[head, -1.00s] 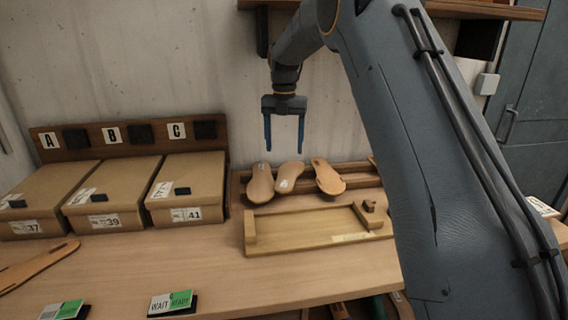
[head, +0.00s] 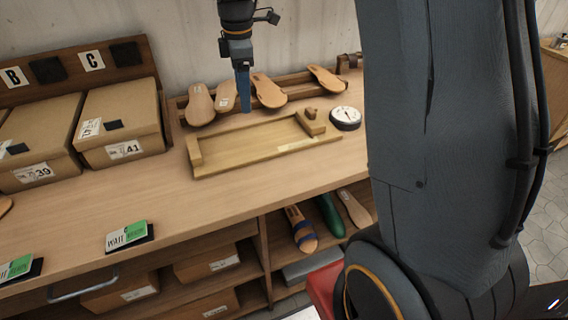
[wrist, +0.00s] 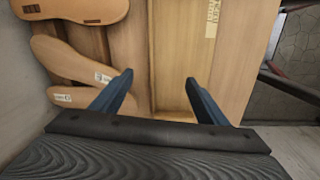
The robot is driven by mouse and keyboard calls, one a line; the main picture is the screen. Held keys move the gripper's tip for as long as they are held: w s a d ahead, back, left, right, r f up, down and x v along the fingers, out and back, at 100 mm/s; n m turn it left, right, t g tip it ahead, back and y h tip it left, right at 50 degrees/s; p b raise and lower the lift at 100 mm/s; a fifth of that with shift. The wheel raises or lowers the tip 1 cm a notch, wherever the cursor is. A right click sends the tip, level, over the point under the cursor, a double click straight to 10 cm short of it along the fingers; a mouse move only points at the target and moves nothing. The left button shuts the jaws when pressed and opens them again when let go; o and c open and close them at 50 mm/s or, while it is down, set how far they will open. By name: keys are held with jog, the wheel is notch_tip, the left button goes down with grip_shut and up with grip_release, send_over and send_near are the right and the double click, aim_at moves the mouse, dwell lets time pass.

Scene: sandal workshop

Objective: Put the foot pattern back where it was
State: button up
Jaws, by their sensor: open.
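Several tan foot patterns lean along the wooden rack at the back of the bench. In the head view they are a far-left one (head: 200,104), a second with a white label (head: 226,96), a third (head: 268,91) and a far-right one (head: 326,79). A wooden jig frame (head: 228,167) lies in front of the rack, with no pattern in it. My gripper (head: 244,109) hangs over the rack's front, partly covering the second pattern. In the wrist view its blue fingers (wrist: 158,92) are apart with nothing between them, and patterns (wrist: 70,62) lie to the left.
A round dial (head: 345,117) stands at the jig's right end. Boxes (head: 122,112) stand at the left. A wait/ready card (head: 127,236) lies near the front edge. Footwear (head: 329,214) sits on the shelf below. The bench between the card and jig is clear.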

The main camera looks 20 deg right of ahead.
jog(key=s+f+m, duration=0.2)
jog(key=s+m, duration=0.3)
jog(key=s, duration=0.2)
jog(key=s+d+f+m, duration=0.1)
jog(key=s+f+m, duration=0.2)
jog(key=s+m, duration=0.2)
jog(key=s+d+f+m, duration=0.1)
jog(key=s+m, duration=0.4)
jog(key=s, duration=0.5)
jog(key=shift+f+m+t, duration=0.3)
jog(key=shift+f+m, duration=0.1)
jog(key=shift+f, duration=0.3)
jog(key=shift+s, duration=0.25)
jog(key=shift+f, duration=0.1)
jog(key=shift+f, duration=0.2)
